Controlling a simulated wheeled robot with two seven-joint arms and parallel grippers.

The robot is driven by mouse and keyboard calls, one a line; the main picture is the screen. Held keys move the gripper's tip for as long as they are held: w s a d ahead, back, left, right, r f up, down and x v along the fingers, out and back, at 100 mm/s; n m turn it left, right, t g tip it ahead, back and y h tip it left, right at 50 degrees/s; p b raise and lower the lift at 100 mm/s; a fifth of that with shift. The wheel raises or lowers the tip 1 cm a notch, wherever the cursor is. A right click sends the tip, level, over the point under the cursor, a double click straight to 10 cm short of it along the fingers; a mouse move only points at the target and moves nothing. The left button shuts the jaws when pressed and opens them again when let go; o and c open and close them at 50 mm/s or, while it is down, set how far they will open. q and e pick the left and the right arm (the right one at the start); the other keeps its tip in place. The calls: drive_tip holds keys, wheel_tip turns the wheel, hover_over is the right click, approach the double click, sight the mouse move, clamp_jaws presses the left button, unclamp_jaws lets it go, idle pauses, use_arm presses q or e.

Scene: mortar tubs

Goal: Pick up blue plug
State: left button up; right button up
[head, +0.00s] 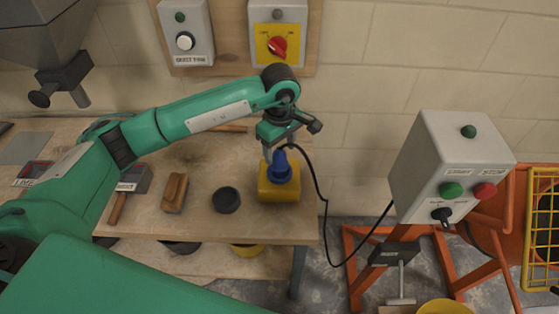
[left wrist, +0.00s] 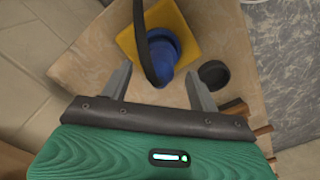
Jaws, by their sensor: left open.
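The blue plug (head: 280,171) stands in a yellow block (head: 279,190) at the right end of the wooden bench. In the left wrist view the blue plug (left wrist: 162,55) sits ahead of the fingers, with a black cable rising from it, and the yellow block (left wrist: 184,24) lies around its base. My left gripper (head: 278,152) is right above the plug, pointing down. Its two fingers (left wrist: 160,88) are apart and nothing is held between them. In the left wrist view the plug lies beyond the line between the fingertips. My right gripper is not in view.
A black cable (head: 325,200) hangs from the plug to the grey control box (head: 436,170) at right. Switch boxes (head: 278,45) are on the wall behind.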

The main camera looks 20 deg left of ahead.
sight(280, 165)
use_arm(q)
drive_tip(key=shift+a+f+p, duration=0.1)
drive_tip(key=shift+f+p, duration=0.25)
drive_tip(key=shift+f, duration=1.25)
drive_tip(key=c, duration=1.1)
drive_tip(key=shift+c, duration=0.2)
drive_tip(key=shift+w+r, duration=0.1)
drive_tip(key=shift+r, duration=0.05)
